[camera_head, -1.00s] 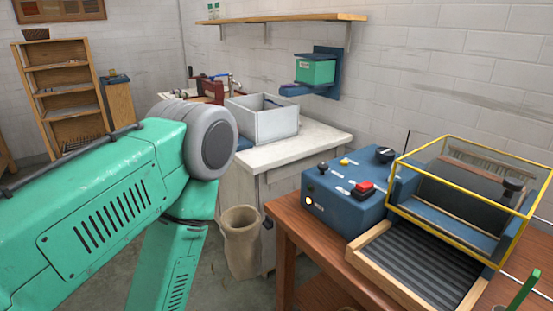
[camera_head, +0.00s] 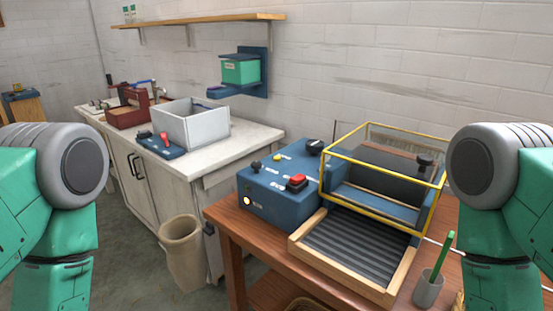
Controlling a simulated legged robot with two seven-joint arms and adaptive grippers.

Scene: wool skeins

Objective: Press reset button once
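A blue control box (camera_head: 277,205) stands on the left part of the brown wooden table. On its top are a large red button (camera_head: 296,180), a small yellow button (camera_head: 278,157), a black knob (camera_head: 315,147) and a small dark knob on a stalk (camera_head: 256,166). A pale round light or button (camera_head: 247,201) is on its front face. The labels are too small to read, so I cannot tell which control is the reset button. Green links of both my arms show at the left and right edges. Neither gripper is in view, and nothing touches the box.
A yellow-framed clear guard (camera_head: 383,170) and a ribbed wooden-edged tray (camera_head: 354,245) stand right of the box. A grey cup (camera_head: 428,289) with a green stick is at the front right. A white counter (camera_head: 225,155) with a grey bin (camera_head: 192,124) lies behind left.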

